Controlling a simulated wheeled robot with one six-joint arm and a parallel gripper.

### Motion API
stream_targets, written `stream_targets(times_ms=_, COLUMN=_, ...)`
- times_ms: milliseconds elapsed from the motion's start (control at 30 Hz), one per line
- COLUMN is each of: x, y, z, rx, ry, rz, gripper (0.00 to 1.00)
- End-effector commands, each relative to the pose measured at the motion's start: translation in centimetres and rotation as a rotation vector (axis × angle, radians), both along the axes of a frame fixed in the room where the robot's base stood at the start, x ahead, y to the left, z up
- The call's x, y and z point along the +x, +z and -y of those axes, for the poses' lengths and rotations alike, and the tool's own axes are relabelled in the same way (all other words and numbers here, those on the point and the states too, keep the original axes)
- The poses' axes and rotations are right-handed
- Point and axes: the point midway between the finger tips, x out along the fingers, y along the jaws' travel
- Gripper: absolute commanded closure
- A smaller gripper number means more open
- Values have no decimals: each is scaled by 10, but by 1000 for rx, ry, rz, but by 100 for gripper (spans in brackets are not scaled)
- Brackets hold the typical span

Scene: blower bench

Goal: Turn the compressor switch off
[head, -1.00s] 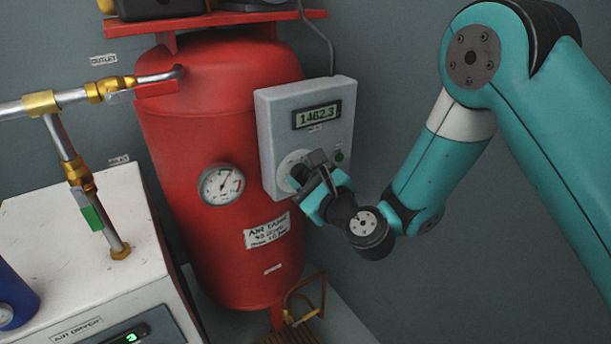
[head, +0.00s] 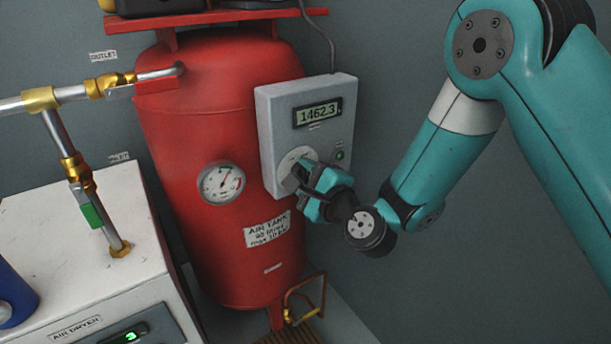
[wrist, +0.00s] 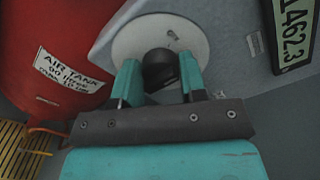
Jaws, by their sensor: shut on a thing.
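The compressor switch is a dark knob (wrist: 160,68) on a round pale dial plate (wrist: 190,38) in the wrist view. The plate also shows in the head view (head: 291,160), on the front of a grey control box (head: 274,112) with a display reading 1462.3. My gripper (wrist: 160,80) has its two teal fingers on either side of the knob and is shut on it. In the head view my gripper (head: 300,178) covers most of the knob, so its pointer direction is hidden there.
A red air tank (head: 195,130) with a pressure gauge (head: 222,184) stands left of the box. A white air dryer (head: 95,235) and metal piping (head: 62,135) are further left. A green lamp (head: 340,155) is on the box.

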Motion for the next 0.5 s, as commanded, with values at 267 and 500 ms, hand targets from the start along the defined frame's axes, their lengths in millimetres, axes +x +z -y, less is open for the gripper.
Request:
stream_targets(times_ms=267, x=-1, y=-3, z=1, rx=-207, ry=-1, rz=134, gripper=85)
stream_targets(times_ms=500, x=-1, y=-3, z=1, rx=-340, ry=0, rz=224, gripper=85)
